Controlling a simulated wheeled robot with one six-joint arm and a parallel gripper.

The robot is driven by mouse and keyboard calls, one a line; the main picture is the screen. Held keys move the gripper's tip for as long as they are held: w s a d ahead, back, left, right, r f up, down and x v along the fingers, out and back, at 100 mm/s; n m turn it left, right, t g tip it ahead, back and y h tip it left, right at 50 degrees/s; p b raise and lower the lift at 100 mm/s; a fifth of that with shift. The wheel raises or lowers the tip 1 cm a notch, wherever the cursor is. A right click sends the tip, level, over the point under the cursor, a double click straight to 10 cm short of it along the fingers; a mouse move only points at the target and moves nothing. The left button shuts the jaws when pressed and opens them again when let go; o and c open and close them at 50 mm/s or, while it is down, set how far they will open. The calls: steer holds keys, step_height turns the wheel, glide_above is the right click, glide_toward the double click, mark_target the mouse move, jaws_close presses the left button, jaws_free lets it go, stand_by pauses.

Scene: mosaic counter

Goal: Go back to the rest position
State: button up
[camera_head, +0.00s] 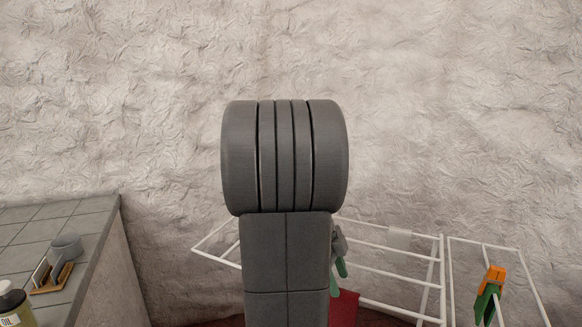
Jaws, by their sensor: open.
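My own dark grey arm fills the middle of the head view, upright, with a thick rounded joint on top. No gripper jaws can be made out; the arm's near links hide what is behind them. A small grey piece with green parts (340,266) shows at the right edge of the arm, mostly covered, and I cannot tell what it belongs to.
A white wire drying rack (390,250) stands behind and right of my arm, with an orange and green clip-like thing (494,277) and red cloth (344,308). The wall above is bare.

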mark_target(347, 292)
steer(key=x, duration=0.7)
steer(key=shift+s+f, duration=0.1)
step_height(347, 292, up, 3)
steer(key=p, duration=0.2)
steer(key=shift+p, duration=0.35)
step_height(347, 292, up, 14)
steer(key=p, duration=0.9)
steer(key=shift+f, duration=0.2)
steer(key=shift+f, duration=0.1)
